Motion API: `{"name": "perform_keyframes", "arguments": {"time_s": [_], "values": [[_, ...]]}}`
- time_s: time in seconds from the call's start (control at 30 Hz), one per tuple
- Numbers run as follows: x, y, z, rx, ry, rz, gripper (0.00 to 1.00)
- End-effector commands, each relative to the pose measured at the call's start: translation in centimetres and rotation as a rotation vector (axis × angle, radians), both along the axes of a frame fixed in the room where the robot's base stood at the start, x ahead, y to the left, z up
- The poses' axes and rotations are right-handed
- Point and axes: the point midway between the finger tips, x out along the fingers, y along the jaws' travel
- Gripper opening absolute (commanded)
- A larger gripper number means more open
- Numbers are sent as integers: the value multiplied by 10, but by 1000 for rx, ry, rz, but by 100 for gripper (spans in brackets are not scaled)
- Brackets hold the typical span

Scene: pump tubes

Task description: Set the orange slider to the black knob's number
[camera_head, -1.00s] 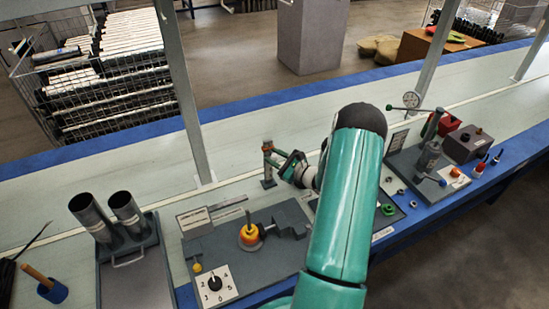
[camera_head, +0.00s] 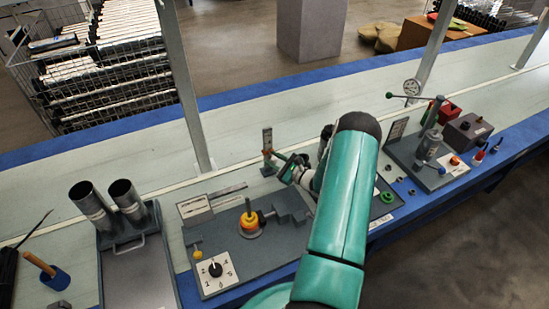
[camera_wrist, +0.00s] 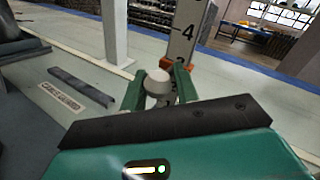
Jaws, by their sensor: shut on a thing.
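The orange slider (camera_wrist: 175,65) sits on an upright pale scale post (camera_wrist: 186,30) in the wrist view. A 4 shows above the slider, and a partly hidden number lies right at its upper edge. My gripper (camera_wrist: 162,82) is shut on the slider's round grey knob, with a green finger on each side. In the head view my gripper (camera_head: 282,166) is at the post (camera_head: 267,138), below its top. The black knob (camera_head: 215,269) is on a white numbered dial (camera_head: 218,278) at the front left. Its white mark points roughly up the picture; the exact number is too small to read surely.
A grey panel with a yellow-orange part (camera_head: 250,223) stands left of my arm. A rack with two metal tubes (camera_head: 110,205) is further left. A vise-like fixture (camera_head: 428,148) is at the right. Uprights (camera_head: 180,80) rise behind the bench.

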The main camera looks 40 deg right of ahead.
Motion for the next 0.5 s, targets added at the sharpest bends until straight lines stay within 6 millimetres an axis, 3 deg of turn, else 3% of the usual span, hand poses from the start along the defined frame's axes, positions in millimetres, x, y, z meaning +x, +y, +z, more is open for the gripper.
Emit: {"name": "perform_keyframes", "arguments": {"time_s": [0.07,0.1,0.17,0.5], "values": [[1,8,-2,7,2,15,0],[1,8,-2,8,2,15,32],[1,7,-1,7,2,15,44],[-1,3,0,4,1,6,47]]}}
